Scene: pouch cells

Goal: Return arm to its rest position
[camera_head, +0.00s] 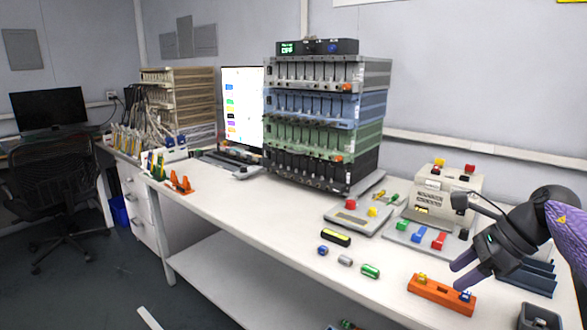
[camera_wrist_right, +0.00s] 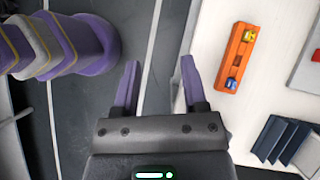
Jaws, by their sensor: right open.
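My right gripper (camera_head: 459,271) comes in from the right of the head view, with purple fingers pointing toward the orange holder. In the right wrist view the gripper (camera_wrist_right: 160,64) has its two fingers spread apart, with nothing between them. Below it I see dark floor and the bench's front edge. The orange holder (camera_head: 426,288) lies on the bench with a yellow piece and a blue piece on it. The holder (camera_wrist_right: 234,68) is right of the fingers in the wrist view, apart from them. My left gripper is not in view.
A white bench (camera_head: 300,217) holds a tall rack (camera_head: 383,77), a beige machine (camera_head: 460,186), dark blue upright plates (camera_head: 540,277) and a grey bin (camera_head: 541,316). Several small cylinders, including a green one (camera_head: 370,271), lie near the front edge. Bench left of them is clear.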

